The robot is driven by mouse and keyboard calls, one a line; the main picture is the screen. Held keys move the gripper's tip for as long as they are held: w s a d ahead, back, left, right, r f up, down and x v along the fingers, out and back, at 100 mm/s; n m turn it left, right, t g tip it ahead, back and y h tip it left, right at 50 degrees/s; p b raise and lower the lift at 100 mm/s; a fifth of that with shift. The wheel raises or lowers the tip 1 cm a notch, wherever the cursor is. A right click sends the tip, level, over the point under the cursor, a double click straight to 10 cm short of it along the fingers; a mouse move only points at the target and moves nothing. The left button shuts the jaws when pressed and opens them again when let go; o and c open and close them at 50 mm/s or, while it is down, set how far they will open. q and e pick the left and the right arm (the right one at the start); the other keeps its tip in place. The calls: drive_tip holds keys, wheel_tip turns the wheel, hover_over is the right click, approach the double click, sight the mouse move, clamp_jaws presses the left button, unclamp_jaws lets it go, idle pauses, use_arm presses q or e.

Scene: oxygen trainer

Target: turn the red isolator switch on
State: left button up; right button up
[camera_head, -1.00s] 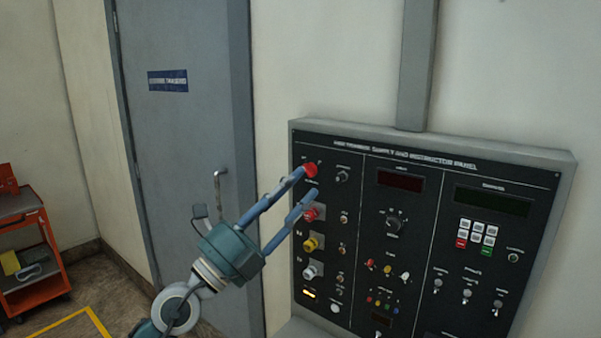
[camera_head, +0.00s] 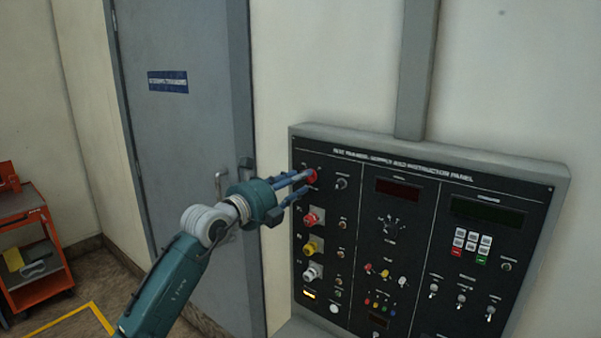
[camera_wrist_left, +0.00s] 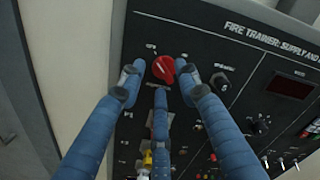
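The red isolator switch (camera_head: 312,176) is a round red knob at the top left of the dark control panel. It shows in full in the left wrist view (camera_wrist_left: 164,68). My left gripper (camera_head: 301,182) is in front of it, pointing at the panel. In the left wrist view, its blue fingers (camera_wrist_left: 160,82) are spread, one to each side of the knob and one below. I cannot tell whether any fingertip touches the knob. The head view shows the knob partly behind the fingertips. My right gripper is not in view.
The panel (camera_head: 365,215) has red, yellow and white connectors (camera_head: 314,245) below the switch, and keys (camera_head: 472,242) to the right. A grey door (camera_head: 190,110) is behind my arm. An orange cart (camera_head: 30,250) stands at the far left.

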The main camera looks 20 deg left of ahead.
use_arm(q)
drive_tip(key=shift+x, duration=0.8)
clamp_jaws()
